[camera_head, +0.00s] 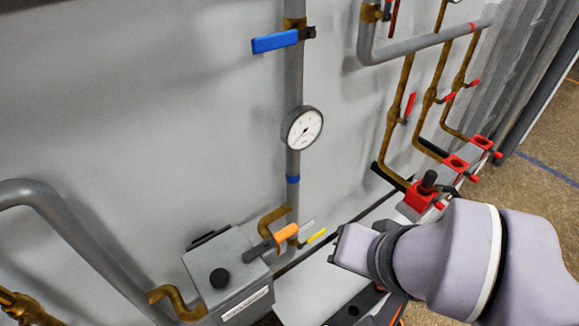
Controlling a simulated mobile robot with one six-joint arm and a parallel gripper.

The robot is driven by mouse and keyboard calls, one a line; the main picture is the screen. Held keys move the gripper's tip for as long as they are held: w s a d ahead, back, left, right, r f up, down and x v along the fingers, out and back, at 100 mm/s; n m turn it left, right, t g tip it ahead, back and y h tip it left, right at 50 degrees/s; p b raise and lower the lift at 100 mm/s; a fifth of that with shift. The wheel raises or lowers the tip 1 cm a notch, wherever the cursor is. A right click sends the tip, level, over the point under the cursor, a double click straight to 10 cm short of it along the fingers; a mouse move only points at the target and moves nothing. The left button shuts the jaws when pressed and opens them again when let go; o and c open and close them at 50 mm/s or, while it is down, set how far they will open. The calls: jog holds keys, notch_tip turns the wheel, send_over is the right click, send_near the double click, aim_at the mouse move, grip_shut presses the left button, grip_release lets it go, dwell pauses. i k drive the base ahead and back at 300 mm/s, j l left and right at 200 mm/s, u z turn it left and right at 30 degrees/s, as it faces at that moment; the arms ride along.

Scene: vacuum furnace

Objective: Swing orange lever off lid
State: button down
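The orange lever (286,233) is in the head view, left of my gripper. Its dark arm (259,250) reaches over the right edge of the grey box's lid (218,262).
A yellow handle (316,236) sits between the orange lever and my gripper. A brass elbow pipe (274,216) and a vertical grey pipe with a gauge (302,128) rise behind. Red-topped valve blocks (456,163) stand to the right. Floor is clear at far right.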

aim_at(281, 235)
jog(key=l+u, duration=0.2)
jog(key=u, duration=0.2)
jog(key=l+u, duration=0.2)
jog(key=u, duration=0.15)
jog(key=l+u, duration=0.2)
jog(key=u, duration=0.2)
jog(key=k+j, duration=0.05)
